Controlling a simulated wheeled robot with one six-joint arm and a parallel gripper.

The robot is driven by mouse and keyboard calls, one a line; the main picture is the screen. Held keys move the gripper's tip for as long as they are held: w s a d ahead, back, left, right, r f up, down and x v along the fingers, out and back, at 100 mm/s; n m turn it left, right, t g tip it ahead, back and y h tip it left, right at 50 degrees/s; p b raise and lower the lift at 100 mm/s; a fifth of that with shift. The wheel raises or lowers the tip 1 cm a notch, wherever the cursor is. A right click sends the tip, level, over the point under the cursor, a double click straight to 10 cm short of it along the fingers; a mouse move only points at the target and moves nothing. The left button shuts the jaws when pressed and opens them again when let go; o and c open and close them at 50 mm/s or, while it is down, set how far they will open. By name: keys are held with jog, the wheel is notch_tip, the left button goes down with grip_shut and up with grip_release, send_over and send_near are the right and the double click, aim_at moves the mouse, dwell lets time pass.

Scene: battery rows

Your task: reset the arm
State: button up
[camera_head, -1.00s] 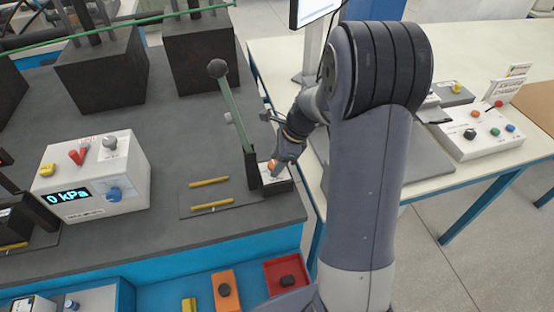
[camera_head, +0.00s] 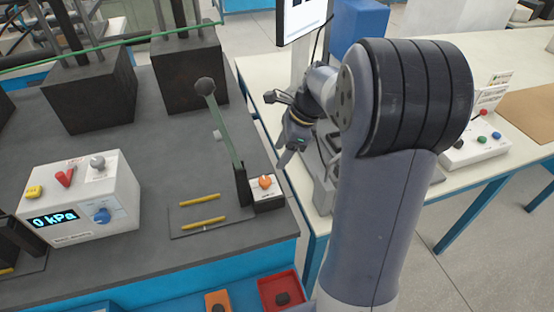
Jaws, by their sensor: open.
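My gripper (camera_head: 285,160) is at the end of my arm, in the middle of the head view. It is open and empty, held in the air over the gap between the dark bench and the cream table. An orange knob (camera_head: 265,182) on a small white-topped box sits at the bench's right edge, just below and left of my gripper. The gripper is apart from it. A tall lever (camera_head: 222,130) with a dark ball top stands beside the box. My upper arm hides part of the cream table.
A white box reading 0 kPa (camera_head: 85,202) stands on the dark bench (camera_head: 150,125) at left. Two yellow bars (camera_head: 203,224) lie on a plate beside the lever. A monitor (camera_head: 303,20) and a button panel (camera_head: 478,145) are on the cream table (camera_head: 450,95). Red and orange trays are below.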

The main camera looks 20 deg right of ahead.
aim_at(265, 179)
jog(key=shift+d+r, duration=0.1)
jog(key=shift+r, duration=0.05)
jog(key=x, duration=1.1)
jog(key=shift+r, duration=0.1)
dwell(0.3)
